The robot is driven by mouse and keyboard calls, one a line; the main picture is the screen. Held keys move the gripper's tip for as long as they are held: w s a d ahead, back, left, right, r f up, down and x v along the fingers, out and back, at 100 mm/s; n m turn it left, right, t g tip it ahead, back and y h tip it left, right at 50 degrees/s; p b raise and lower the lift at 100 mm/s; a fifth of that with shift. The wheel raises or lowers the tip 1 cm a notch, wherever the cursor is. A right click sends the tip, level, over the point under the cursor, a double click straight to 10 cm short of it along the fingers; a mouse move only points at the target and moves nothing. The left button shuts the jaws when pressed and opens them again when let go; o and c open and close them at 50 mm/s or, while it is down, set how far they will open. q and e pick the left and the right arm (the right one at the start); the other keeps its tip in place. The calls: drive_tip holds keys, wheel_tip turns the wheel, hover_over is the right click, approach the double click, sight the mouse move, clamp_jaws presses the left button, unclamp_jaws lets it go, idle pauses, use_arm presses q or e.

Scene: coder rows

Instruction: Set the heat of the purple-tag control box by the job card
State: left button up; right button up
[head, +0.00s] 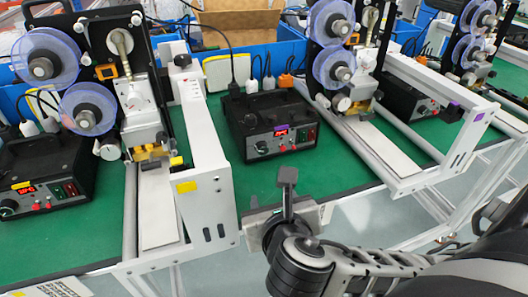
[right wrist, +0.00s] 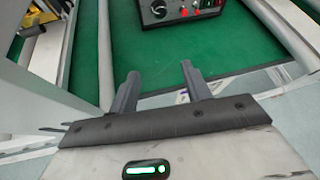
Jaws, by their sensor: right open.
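The black control box with the purple tag (head: 270,122) stands on the green bench top in the middle of the head view. Its front has a small lit display, too small to read, a round knob (head: 261,147), red plugs and a switch. In the right wrist view its lower front and knob (right wrist: 158,9) show at the top edge. My right gripper (head: 272,190) is open and empty, in front of the box near the bench's front edge, apart from it. A printed sheet (head: 55,288), perhaps the job card, is cut off at the bottom left; its text is unreadable. My left gripper is not in view.
A yellow-tag control box (head: 42,178) stands at the left and another box (head: 408,100) at the right. Coder machines with blue reels (head: 48,55) and white rails (head: 208,160) flank the middle box. Green bench top (head: 315,175) before the box is clear.

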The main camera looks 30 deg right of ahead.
sight(263, 151)
drive_tip(key=w+n+b, duration=0.1)
drive_tip(key=w+d+n+t+b, duration=0.1)
drive_tip(key=n, duration=0.1)
drive_tip(key=w+d+r+n+h+b, duration=0.1)
drive_tip(key=n, duration=0.1)
drive_tip(key=shift+t, duration=0.4)
drive_tip(key=x, duration=0.3)
drive_tip(key=shift+w+r, duration=0.1)
drive_tip(key=shift+w, duration=0.1)
drive_tip(key=x, duration=0.8)
drive_tip(key=shift+b, duration=0.35)
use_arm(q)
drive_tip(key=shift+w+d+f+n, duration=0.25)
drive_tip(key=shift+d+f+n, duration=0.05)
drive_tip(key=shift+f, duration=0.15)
use_arm(e)
drive_tip(key=shift+x, duration=0.8)
drive_tip(key=c, duration=1)
